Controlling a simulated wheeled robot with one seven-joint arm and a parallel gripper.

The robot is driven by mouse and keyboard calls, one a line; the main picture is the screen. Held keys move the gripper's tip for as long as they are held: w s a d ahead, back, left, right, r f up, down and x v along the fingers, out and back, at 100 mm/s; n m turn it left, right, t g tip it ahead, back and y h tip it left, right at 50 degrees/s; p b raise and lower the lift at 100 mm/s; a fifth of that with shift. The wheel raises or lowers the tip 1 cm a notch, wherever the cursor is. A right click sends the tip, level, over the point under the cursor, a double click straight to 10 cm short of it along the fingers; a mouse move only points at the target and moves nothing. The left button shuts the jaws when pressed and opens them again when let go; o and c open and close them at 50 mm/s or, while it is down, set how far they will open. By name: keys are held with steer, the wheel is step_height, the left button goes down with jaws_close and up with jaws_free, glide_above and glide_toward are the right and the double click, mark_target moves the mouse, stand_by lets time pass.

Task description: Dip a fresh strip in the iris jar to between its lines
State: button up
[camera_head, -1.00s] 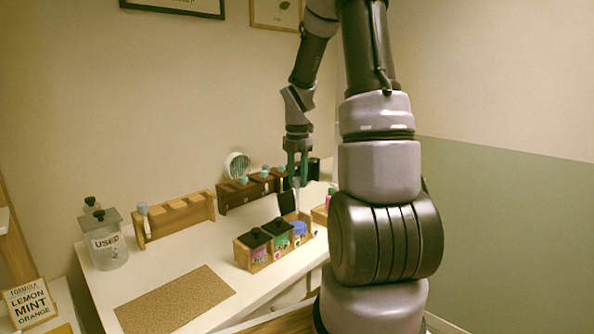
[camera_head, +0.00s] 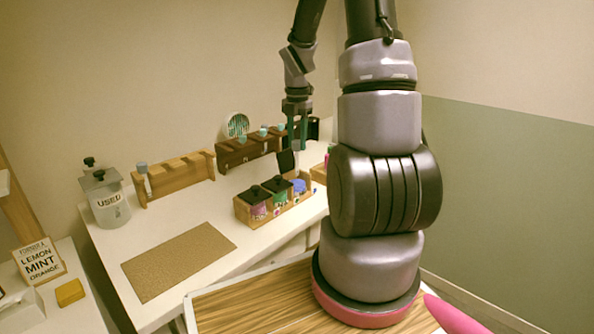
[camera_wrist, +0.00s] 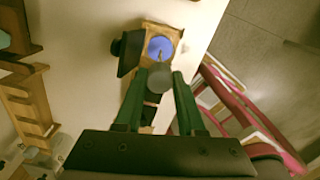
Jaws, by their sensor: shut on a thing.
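My gripper (camera_head: 298,146) is above the right end of a small wooden jar rack (camera_head: 262,218). It is shut on a pale strip (camera_head: 296,160) with a grey round end (camera_wrist: 160,78), and the strip hangs down toward the open blue jar (camera_head: 299,187). The blue jar's round mouth also shows in the wrist view (camera_wrist: 159,46), just beyond the fingertips. Its dark lid (camera_head: 286,162) stands tilted up beside it. Jars with black lids, pink (camera_head: 258,210) and green (camera_head: 280,197), stand to its left. The jar names, the strip's lines and its dip depth are too small to tell.
A jar marked USED (camera_head: 110,208) stands at the left. A light wooden rack (camera_head: 175,181) and a dark rack (camera_head: 248,152) with teal-topped pieces stand behind. A cork mat (camera_head: 178,260) lies bare in front. A formula card (camera_head: 40,262) stands at the far left.

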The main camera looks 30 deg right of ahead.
steer(key=shift+f, duration=1.55)
stand_by(1.3)
steer(key=shift+r, duration=0.1)
stand_by(0.4)
